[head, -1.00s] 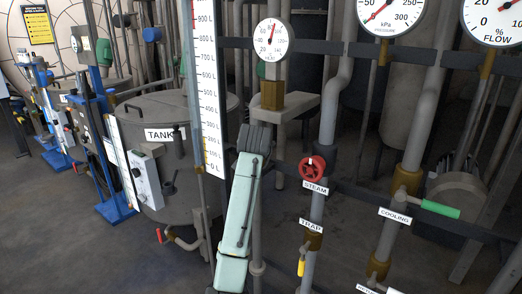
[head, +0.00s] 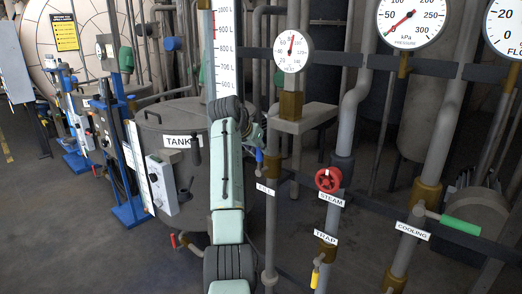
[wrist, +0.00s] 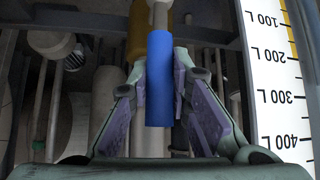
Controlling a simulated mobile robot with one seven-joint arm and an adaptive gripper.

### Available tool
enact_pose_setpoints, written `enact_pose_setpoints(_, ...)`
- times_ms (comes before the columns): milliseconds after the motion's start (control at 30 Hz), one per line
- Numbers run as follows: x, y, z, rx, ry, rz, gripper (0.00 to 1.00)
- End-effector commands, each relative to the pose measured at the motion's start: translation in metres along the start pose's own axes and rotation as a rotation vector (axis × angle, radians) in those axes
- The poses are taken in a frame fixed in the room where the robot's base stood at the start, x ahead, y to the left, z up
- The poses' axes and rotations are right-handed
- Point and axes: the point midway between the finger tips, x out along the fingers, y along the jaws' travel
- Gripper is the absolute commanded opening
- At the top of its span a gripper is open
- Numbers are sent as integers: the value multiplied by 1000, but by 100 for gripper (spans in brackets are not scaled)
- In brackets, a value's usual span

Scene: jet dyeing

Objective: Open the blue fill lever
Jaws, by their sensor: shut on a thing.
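The blue fill lever (head: 260,156) is in the head view, just above the FILL label (head: 265,187) on a thin grey pipe. Its blue handle points down there, close to the pipe. In the wrist view, the blue handle (wrist: 159,95) lies between the two finger pads of my gripper (wrist: 160,72), with its bare stem running up the picture. My gripper is shut on the handle. In the head view, my gripper (head: 256,136) is partly hidden behind my arm.
The red STEAM wheel (head: 328,180) and green COOLING lever (head: 460,225) are to the right. A white litre scale (head: 224,50) stands close on the left, before the dark tank (head: 160,125). Pipes and gauges crowd the area behind.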

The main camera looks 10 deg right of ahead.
Motion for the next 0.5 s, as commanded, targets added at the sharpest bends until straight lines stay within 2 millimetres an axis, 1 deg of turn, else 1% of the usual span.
enact_pose_setpoints(433,2,0,2,-12,-5,10,0)
enact_pose_setpoints(467,2,0,2,-12,-5,10,20)
enact_pose_setpoints(500,2,0,2,-12,-5,9,22)
